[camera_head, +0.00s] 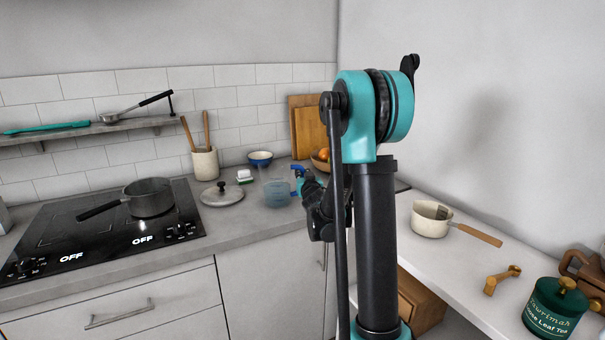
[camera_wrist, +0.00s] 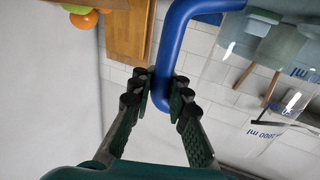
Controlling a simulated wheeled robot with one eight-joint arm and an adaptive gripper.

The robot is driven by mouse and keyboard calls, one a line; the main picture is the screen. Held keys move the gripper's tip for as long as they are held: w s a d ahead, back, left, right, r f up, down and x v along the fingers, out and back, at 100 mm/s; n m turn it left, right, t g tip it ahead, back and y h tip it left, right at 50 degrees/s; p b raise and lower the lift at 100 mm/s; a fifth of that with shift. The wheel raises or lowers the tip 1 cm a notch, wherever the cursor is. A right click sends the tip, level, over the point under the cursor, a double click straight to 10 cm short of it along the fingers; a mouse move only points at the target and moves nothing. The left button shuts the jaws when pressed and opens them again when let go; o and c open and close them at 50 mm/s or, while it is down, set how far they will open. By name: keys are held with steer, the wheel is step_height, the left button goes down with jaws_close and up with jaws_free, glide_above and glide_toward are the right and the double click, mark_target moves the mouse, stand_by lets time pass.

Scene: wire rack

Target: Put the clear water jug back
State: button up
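The clear water jug (camera_head: 278,194) is see-through with a blue tint and a blue handle (camera_head: 297,172). It shows beside the back counter's right part; I cannot tell whether it rests on the counter. In the wrist view the jug (camera_wrist: 262,75) fills the right side, with "1000 ml" markings upside down. Its blue handle (camera_wrist: 168,50) runs between the fingers of my gripper (camera_wrist: 165,97). Both finger pads lie against the handle's sides, so my gripper looks shut on it. In the head view my arm partly hides the grip.
A pot lid (camera_head: 222,195), white soap dish (camera_head: 244,176) and blue bowl (camera_head: 260,159) are near the jug. A fruit bowl (camera_head: 320,161) and cutting boards (camera_head: 307,130) stand behind. A dark pot (camera_head: 149,197) sits on the stove. A cream saucepan (camera_head: 431,220) is on the right counter.

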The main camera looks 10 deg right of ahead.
steer(key=o, duration=0.4)
steer(key=shift+r, duration=0.15)
steer(key=s, duration=1.2)
steer(key=s+f+g, duration=0.4)
steer(key=s+f, duration=0.2)
steer(key=s, duration=0.4)
steer(key=s+f+g, duration=0.5)
steer(key=s+f, duration=0.2)
steer(key=s, duration=0.3)
steer(key=s+f+g, duration=0.4)
steer(key=s+f, duration=0.2)
steer(key=s, duration=0.4)
steer(key=shift+s+d+f+g, duration=0.15)
steer(key=shift+s+f+g, duration=0.05)
steer(key=shift+s+g, duration=0.2)
